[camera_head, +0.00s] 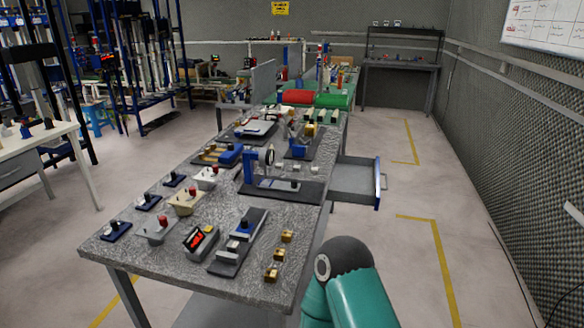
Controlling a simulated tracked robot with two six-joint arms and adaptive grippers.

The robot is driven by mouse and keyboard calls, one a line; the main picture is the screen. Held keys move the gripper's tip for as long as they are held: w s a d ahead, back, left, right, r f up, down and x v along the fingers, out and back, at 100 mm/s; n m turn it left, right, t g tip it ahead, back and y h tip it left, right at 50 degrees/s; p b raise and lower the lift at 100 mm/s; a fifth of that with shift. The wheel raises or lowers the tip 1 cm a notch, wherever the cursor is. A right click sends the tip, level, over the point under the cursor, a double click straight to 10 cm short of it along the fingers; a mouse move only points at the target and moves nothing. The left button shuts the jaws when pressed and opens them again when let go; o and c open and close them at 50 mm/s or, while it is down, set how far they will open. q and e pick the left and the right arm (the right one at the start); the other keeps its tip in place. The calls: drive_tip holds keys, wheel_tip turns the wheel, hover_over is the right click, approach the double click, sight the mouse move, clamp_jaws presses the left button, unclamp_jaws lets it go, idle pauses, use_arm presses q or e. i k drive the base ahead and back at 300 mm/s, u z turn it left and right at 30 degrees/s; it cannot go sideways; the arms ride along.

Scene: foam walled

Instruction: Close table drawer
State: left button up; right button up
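The table drawer (352,177) is open. It sticks out from the right side of the long grey table (130,232), toward its middle. Its front panel, with blue edges and a handle, faces right, and the inside of the tray looks empty. A teal and dark grey link of my arm shows at the bottom centre, near the table's front right corner and apart from the drawer. Neither gripper is in view.
Instruments, red and green rolls (333,101) and brass weights (272,275) stand on the table. Clear floor (415,205) with yellow lines lies between the drawer and the foam wall (510,150). A dark bench (400,66) stands at the back.

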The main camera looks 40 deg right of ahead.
sight(355, 180)
drive_tip(key=u, duration=0.6)
drive_tip(key=k, duration=1.6)
drive_tip(key=u, duration=0.25)
drive_tip(key=i, duration=0.1)
drive_tip(key=z, duration=2.1)
drive_tip(key=i, duration=1)
drive_tip(key=u, duration=0.2)
drive_tip(key=k, duration=0.35)
